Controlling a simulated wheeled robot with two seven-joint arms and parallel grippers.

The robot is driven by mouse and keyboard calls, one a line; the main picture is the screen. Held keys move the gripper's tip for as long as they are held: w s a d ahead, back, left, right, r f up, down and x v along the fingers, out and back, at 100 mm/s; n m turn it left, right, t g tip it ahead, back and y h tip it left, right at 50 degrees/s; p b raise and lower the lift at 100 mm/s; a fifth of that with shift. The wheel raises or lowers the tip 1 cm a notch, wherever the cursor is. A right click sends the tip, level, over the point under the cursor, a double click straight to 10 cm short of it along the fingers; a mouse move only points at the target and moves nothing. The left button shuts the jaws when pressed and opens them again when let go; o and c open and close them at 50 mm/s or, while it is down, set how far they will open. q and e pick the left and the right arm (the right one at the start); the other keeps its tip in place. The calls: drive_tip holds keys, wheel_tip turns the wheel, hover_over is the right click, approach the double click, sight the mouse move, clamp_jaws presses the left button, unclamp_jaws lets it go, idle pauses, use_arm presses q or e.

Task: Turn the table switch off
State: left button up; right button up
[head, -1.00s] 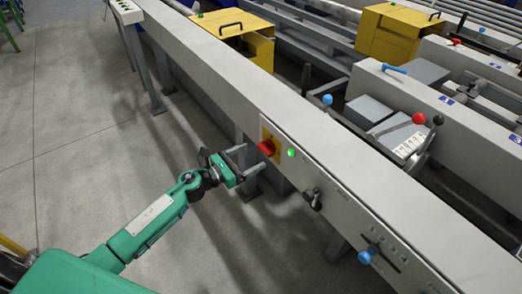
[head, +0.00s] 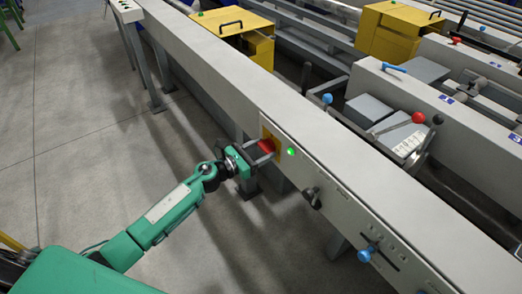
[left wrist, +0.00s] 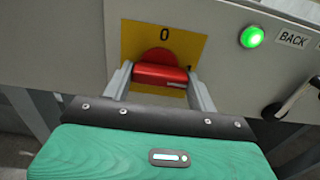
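The table switch is a red rotary knob (left wrist: 160,74) on a yellow plate (left wrist: 128,42) on the table's side panel. Its handle lies level in the left wrist view, and a "0" is marked above it. The knob also shows in the head view (head: 267,146). My left gripper (head: 264,152) is open, with its two fingers (left wrist: 160,82) at the left and right ends of the red handle. I cannot tell whether the fingers touch it. A green lamp (left wrist: 252,36) is lit right of the switch. My right gripper is not in view.
A black lever (head: 312,198) and a blue knob (head: 367,254) stick out of the same panel to the right. Yellow boxes (head: 240,40) stand beyond the long grey table (head: 330,140). The floor (head: 85,130) at left is clear.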

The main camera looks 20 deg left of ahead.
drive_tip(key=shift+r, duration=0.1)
use_arm(q)
drive_tip(key=shift+n, duration=0.4)
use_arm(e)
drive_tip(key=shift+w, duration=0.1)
use_arm(q)
drive_tip(key=shift+n+p, duration=0.55)
drive_tip(key=shift+n, duration=0.35)
drive_tip(key=shift+r+n+p, duration=0.1)
drive_tip(key=shift+n+p, duration=0.25)
drive_tip(key=shift+n, duration=0.65)
drive_tip(key=n+p, duration=0.1)
drive_tip(key=n, duration=0.3)
drive_tip(key=shift+p, duration=0.4)
drive_tip(key=n+p, duration=0.3)
drive_tip(key=n, duration=0.5)
drive_tip(key=shift+a+p, duration=0.1)
drive_tip(key=shift+p, duration=0.25)
drive_tip(key=shift+n, duration=0.8)
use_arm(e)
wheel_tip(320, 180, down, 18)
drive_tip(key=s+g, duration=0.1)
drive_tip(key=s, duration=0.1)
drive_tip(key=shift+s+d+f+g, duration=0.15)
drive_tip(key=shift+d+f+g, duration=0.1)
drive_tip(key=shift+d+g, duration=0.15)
